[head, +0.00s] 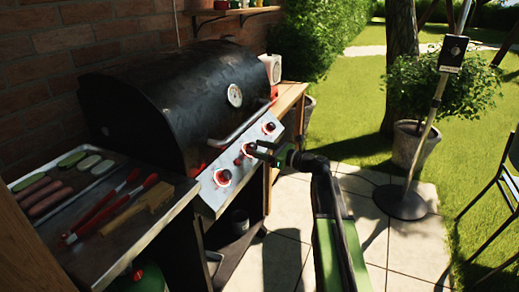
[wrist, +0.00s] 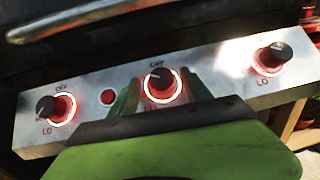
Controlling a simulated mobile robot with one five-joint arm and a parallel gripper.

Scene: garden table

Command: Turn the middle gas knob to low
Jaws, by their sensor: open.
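The middle gas knob (wrist: 162,82) is black with a glowing red-white ring, on the grill's silver control panel (wrist: 222,75). "OFF" is printed above it; its low mark is hard to make out. Its pointer position is too small to read surely. My gripper (head: 259,150) is open in front of the panel in the head view, at the middle knob, partly covering it. In the wrist view its green fingers stand on either side of the knob's lower part; I cannot tell whether they touch it. The left knob (wrist: 48,108) and right knob (wrist: 272,56) also have lit rings.
The black grill lid (head: 190,95) is closed, with its handle (head: 240,127) above the panel. A small red button (wrist: 108,97) sits between the left and middle knobs. A side shelf at left holds a tray, tongs (head: 105,208) and sausages (head: 45,195).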

